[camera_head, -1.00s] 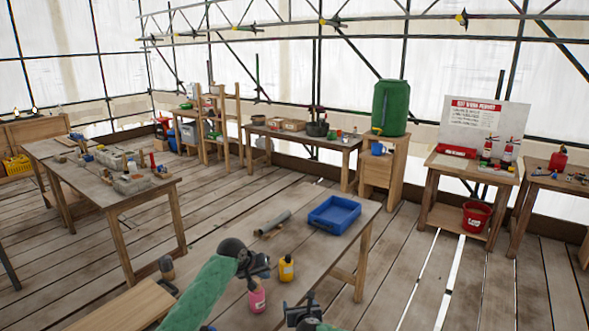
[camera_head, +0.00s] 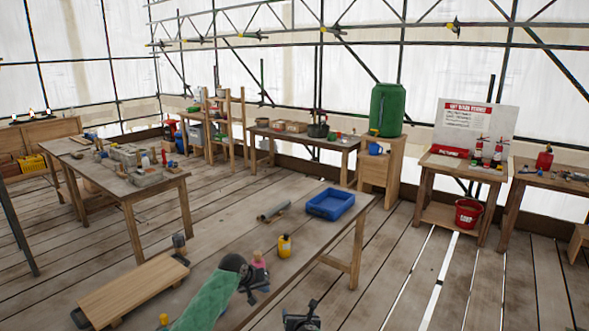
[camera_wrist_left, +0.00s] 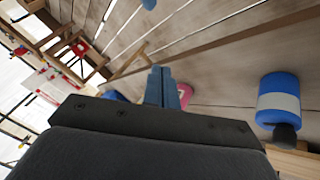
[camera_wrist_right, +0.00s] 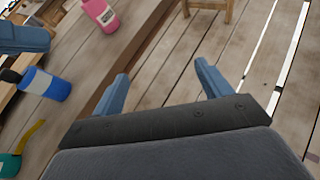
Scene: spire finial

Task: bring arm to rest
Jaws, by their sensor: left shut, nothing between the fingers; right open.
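My left arm reaches in from the bottom of the head view. Its gripper (camera_head: 258,288) is low over the near workbench (camera_head: 305,240), in front of a pink bottle (camera_head: 259,260). In the left wrist view its blue fingers (camera_wrist_left: 165,88) are together with nothing between them. My right gripper (camera_head: 302,318) is at the bottom edge of the head view, right of the left one. In the right wrist view its fingers (camera_wrist_right: 163,90) are wide apart and empty, above the plank floor. Most of my right arm is out of view.
A blue bottle (camera_wrist_left: 280,100) with a pale label is close to my left gripper. Open plank floor (camera_head: 400,265) lies to the right.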

